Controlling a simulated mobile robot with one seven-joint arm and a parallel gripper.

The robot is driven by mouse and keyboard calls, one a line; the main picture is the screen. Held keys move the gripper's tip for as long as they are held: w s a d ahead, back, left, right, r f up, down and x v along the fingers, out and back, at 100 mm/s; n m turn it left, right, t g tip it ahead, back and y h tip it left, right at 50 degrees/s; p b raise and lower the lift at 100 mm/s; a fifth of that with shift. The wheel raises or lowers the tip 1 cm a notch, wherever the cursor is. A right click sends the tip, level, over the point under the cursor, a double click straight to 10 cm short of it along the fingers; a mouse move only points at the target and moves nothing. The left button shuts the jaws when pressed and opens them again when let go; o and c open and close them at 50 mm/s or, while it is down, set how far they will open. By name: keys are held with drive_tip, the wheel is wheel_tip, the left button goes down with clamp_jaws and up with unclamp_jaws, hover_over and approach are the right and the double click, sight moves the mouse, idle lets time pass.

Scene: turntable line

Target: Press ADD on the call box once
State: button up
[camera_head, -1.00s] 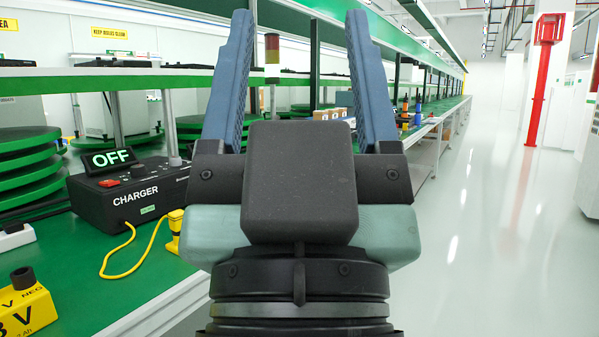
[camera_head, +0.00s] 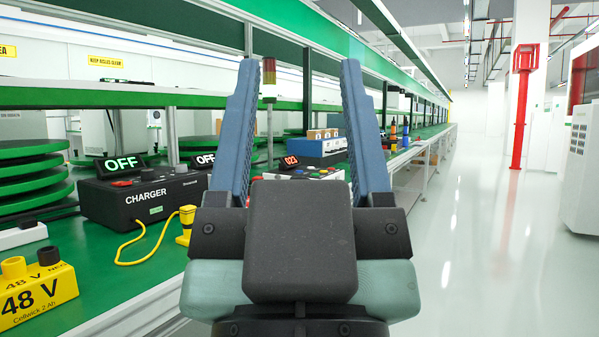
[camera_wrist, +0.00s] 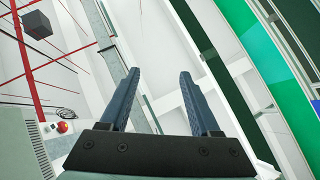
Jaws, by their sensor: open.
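My gripper (camera_head: 299,68) is open and empty, its two blue fingers pointing up and forward in the head view. The fingers also show in the wrist view (camera_wrist: 160,76), with nothing between them. No label reading ADD is legible in either view. A small device with a red lit display reading about 023 (camera_head: 291,161) stands on the green bench, seen between the fingers and well beyond them. Its lower part is hidden by my gripper. I cannot tell whether it is the call box.
On the bench at left are a black charger (camera_head: 140,198) showing OFF, a yellow 48 V battery (camera_head: 40,295) and a yellow plug (camera_head: 187,222). A blue-and-white box (camera_head: 320,148) and a signal tower (camera_head: 269,85) stand farther back. The floor (camera_head: 480,240) at right is clear.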

clamp_jaws()
idle(1.5)
